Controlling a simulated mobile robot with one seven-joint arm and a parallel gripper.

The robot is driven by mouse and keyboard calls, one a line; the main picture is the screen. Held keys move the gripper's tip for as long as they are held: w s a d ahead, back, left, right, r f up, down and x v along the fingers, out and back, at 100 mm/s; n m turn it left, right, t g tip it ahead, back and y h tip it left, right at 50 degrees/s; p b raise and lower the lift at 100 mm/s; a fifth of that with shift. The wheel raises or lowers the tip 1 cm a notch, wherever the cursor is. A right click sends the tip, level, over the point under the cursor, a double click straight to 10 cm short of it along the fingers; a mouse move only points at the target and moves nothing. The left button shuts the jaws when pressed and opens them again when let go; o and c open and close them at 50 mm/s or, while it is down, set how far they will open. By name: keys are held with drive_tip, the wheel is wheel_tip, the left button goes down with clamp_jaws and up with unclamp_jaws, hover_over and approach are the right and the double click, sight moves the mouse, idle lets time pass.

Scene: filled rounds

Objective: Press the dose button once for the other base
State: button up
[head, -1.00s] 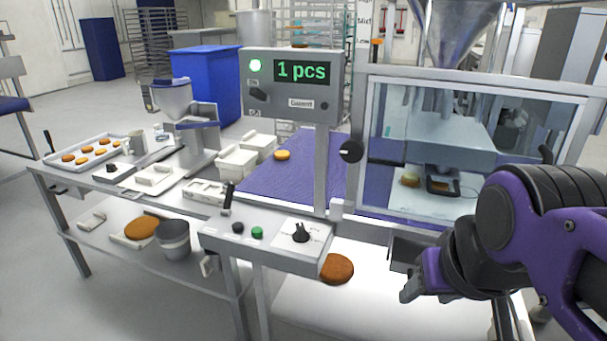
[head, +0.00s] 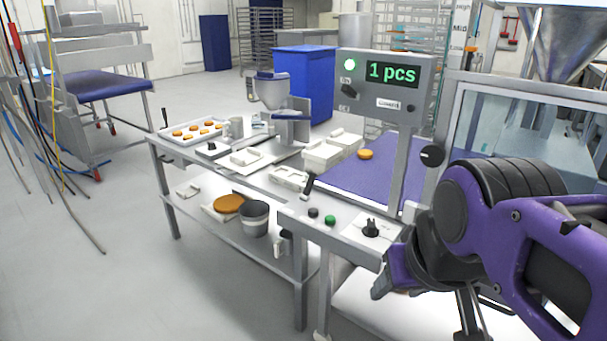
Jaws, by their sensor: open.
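A control panel (head: 345,232) at the front of the bench carries a green button (head: 330,220), a black button (head: 313,212), a black lever and a black knob (head: 370,228). Which control is the dose button, I cannot tell. The display (head: 392,74) above reads "1 pcs" beside a lit green lamp (head: 350,64). A depositor with a hopper (head: 272,92) stands further left on the bench. My gripper (head: 382,290) is open, low and to the right of the buttons, apart from them; its fingertips are partly hidden.
A tray of small rounds (head: 195,131) sits at the bench's far left. A grey bucket (head: 254,217) and a large brown round (head: 229,203) are on the lower shelf. Cables hang at far left.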

clamp_jaws()
idle(0.3)
idle(1.6)
